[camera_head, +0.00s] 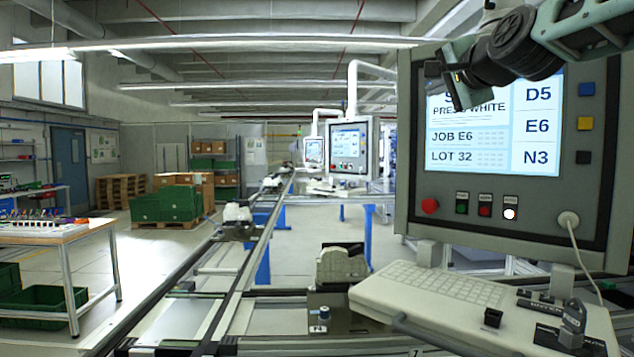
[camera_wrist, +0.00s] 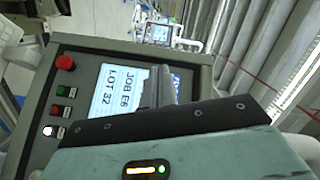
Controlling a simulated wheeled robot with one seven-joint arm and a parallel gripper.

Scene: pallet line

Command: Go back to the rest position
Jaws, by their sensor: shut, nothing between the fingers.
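My gripper (camera_head: 462,98) is raised at the upper right in the head view, in front of the operator panel's screen (camera_head: 520,130). Its fingers are shut and hold nothing. In the wrist view the closed gripper (camera_wrist: 158,82) points at the same screen (camera_wrist: 112,92) and covers part of it. The screen reads "PRESS WHITE", "JOB E6" and "LOT 32", with D5, E6 and N3 at its right; my gripper hides some of the text. The white button (camera_head: 509,213) below the screen looks lit, and my gripper is well above it.
A keyboard shelf (camera_head: 430,290) juts out below the panel, with a cable hanging beside it. A workbench (camera_head: 50,235) and green crates (camera_head: 165,204) stand at left. Open floor lies between bench and line.

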